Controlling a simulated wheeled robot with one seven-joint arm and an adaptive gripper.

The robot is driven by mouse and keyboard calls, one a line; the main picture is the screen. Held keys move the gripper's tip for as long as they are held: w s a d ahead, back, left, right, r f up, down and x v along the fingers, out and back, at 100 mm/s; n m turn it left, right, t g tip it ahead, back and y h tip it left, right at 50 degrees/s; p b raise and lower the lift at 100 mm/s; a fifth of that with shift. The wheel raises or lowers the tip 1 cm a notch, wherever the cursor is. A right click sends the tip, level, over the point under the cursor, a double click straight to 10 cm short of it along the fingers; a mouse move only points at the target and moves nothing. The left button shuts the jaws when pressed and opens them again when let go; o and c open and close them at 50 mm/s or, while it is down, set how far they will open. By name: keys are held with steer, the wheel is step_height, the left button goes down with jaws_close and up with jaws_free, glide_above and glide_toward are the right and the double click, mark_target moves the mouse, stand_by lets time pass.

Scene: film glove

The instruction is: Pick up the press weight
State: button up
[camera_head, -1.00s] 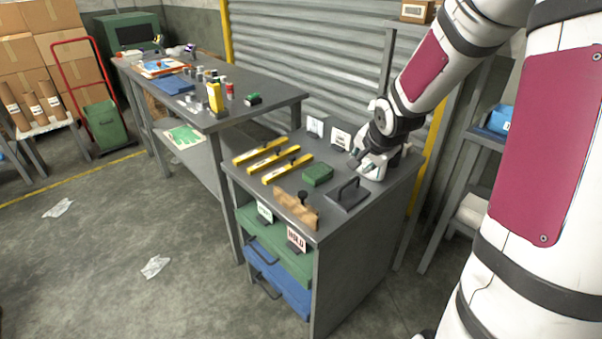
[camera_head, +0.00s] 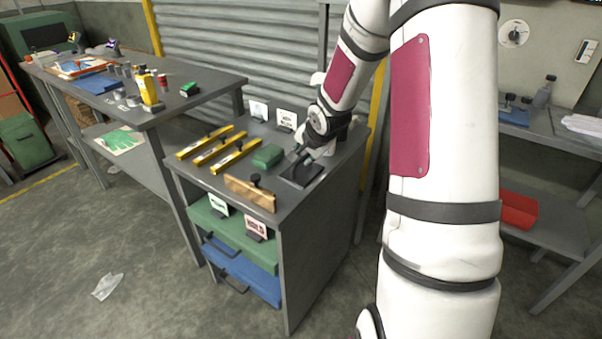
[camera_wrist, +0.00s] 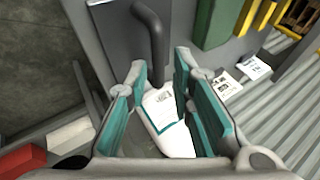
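The press weight (camera_head: 302,174) is a dark grey flat plate with an upright bar handle, on the right part of the grey workbench top (camera_head: 284,203). In the wrist view its black handle (camera_wrist: 152,28) runs from the top edge toward my fingers, with the plate beneath. My gripper (camera_wrist: 160,64) is open, its teal-lined fingers apart. The handle's near end shows between the fingertips; whether they touch it cannot be told. In the head view my gripper (camera_head: 302,155) is just at the weight's back edge and partly hides the handle.
A green block (camera_head: 267,156) lies just left of the weight, with yellow bars (camera_head: 212,149) farther left. A wooden piece with a black knob (camera_head: 250,193) is in front. Small white cards (camera_head: 287,119) stand behind. A white labelled item (camera_wrist: 168,122) lies below my fingers.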

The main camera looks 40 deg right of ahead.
mark_target(302, 158)
steer(key=b+x, duration=0.1)
steer(key=x, duration=0.3)
steer(key=shift+w+d+f, duration=0.1)
steer(key=shift+d+f, duration=0.05)
steer(key=shift+f, duration=0.15)
jaws_close()
steer(key=shift+r, duration=0.2)
